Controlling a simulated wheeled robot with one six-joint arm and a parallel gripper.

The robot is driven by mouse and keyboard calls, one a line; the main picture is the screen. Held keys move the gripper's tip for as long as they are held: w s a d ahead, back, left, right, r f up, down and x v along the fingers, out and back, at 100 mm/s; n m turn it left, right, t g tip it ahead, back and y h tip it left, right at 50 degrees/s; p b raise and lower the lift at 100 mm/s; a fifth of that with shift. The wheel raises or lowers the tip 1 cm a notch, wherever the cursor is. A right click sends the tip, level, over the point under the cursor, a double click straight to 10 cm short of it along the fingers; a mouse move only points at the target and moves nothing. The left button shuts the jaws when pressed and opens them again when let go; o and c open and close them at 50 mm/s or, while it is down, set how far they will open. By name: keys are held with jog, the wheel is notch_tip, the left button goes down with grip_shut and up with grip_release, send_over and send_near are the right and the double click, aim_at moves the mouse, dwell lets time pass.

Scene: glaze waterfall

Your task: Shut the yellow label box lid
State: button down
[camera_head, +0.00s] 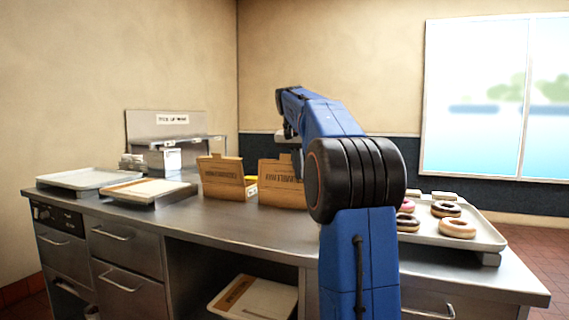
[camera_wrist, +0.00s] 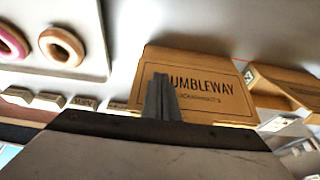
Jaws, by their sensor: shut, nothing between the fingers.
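Two brown cardboard boxes stand on the steel counter, a left box (camera_head: 222,180) and a right box (camera_head: 282,185). Both have a printed flap raised at the back in the head view. A small yellow and white label (camera_head: 251,184) shows between them; I cannot tell for sure which box carries it. My gripper (camera_head: 297,165) is at the right box, partly hidden by my arm. In the wrist view my gripper (camera_wrist: 161,90) is shut and empty, in front of the right box's printed panel (camera_wrist: 205,85). Contact is unclear. The other box (camera_wrist: 285,90) shows at the right.
A tray of donuts (camera_head: 480,232) is at the right, behind my arm. A metal stand with a sign (camera_head: 172,130) is at the back. The front of the counter is clear.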

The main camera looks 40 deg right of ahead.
jog(key=w+d, duration=0.1)
jog(key=d, duration=0.1)
jog(key=w+d, duration=0.1)
jog(key=d, duration=0.1)
jog(key=shift+w, duration=0.15)
dwell(0.7)
dwell(0.6)
jog(key=shift+r, duration=3)
